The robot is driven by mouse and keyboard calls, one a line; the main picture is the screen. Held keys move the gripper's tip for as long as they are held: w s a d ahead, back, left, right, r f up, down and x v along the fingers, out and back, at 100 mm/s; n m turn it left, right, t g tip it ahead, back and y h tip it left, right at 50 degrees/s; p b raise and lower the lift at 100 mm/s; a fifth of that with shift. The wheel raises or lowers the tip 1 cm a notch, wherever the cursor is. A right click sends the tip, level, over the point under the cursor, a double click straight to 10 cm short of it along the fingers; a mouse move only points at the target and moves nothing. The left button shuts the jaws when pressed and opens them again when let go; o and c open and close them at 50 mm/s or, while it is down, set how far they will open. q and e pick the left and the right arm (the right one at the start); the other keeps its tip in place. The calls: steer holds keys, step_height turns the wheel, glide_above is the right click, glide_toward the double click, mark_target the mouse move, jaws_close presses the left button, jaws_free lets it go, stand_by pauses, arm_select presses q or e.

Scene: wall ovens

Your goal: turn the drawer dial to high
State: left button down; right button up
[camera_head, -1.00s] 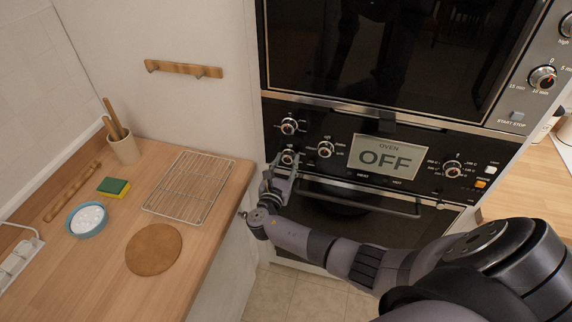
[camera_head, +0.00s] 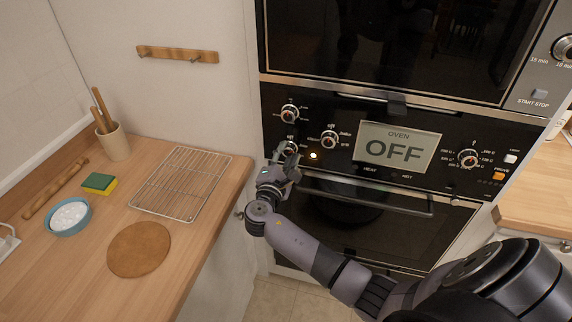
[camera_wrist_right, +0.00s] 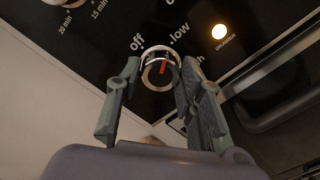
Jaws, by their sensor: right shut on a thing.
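The drawer dial (camera_wrist_right: 160,68) is a round chrome knob with a red pointer, and "off", "low" and a partly hidden third label are printed around it. Its pointer tilts up and right, roughly toward "low". In the head view the dial (camera_head: 290,147) is the lower left knob on the black oven panel. My right gripper (camera_head: 281,164) is at this dial. In the right wrist view the gripper (camera_wrist_right: 160,82) has one finger on each side of the knob and is shut on it. My left gripper is out of view.
An amber lamp (camera_head: 313,156) glows right of the dial. Other knobs (camera_head: 329,140) and the oven display (camera_head: 397,147) reading OFF are close by. The oven handle (camera_head: 370,197) runs below. A wooden counter (camera_head: 90,262) with a wire rack (camera_head: 180,184) is at left.

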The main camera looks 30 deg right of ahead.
steer(key=m+b, duration=0.8)
steer(key=b, duration=0.1)
steer(key=m+b, duration=0.3)
steer(key=b, duration=0.2)
steer(key=shift+f+m, duration=0.4)
steer(key=shift+r+m+b, duration=0.25)
steer(key=shift+m+b, duration=1.35)
steer(key=shift+b, duration=0.25)
steer(key=o, duration=1.2)
steer(key=shift+r, duration=0.1)
